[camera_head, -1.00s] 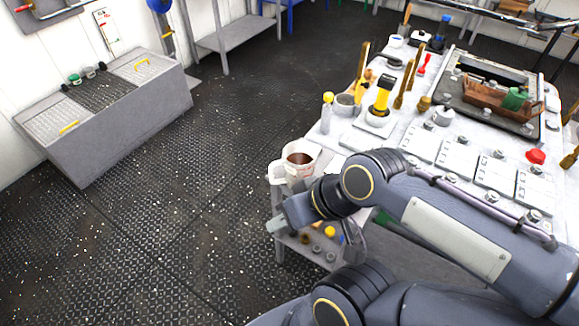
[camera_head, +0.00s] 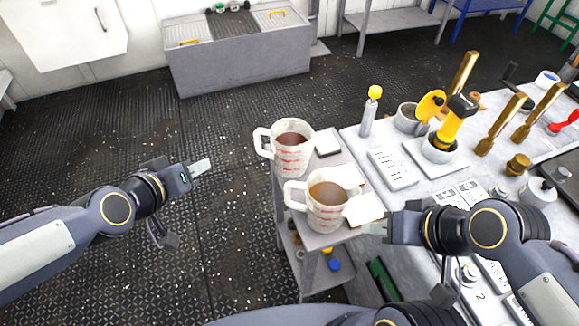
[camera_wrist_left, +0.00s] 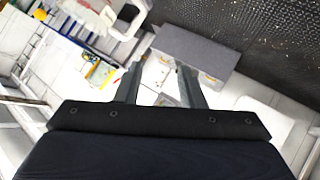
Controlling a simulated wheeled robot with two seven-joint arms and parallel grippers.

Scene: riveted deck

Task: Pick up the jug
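Two white measuring jugs with red markings stand upright on a small grey side stand. The back jug (camera_head: 291,156) holds dark brown liquid, and its handle points left. The front jug (camera_head: 327,213) holds lighter brown liquid, and its handle also points left. My left gripper (camera_head: 200,168) is left of both jugs, over the floor, apart from them and empty. Its fingers are spread in the left wrist view (camera_wrist_left: 158,80), where part of a white jug (camera_wrist_left: 127,17) shows at the top. My right gripper (camera_head: 374,229) is just right of the front jug; its finger gap is unclear.
The stand (camera_head: 338,237) has a lower shelf with small items. A cluttered workbench (camera_head: 405,180) adjoins it on the right, with a yellow-capped bottle (camera_head: 370,110) near its edge. The floor at left is clear.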

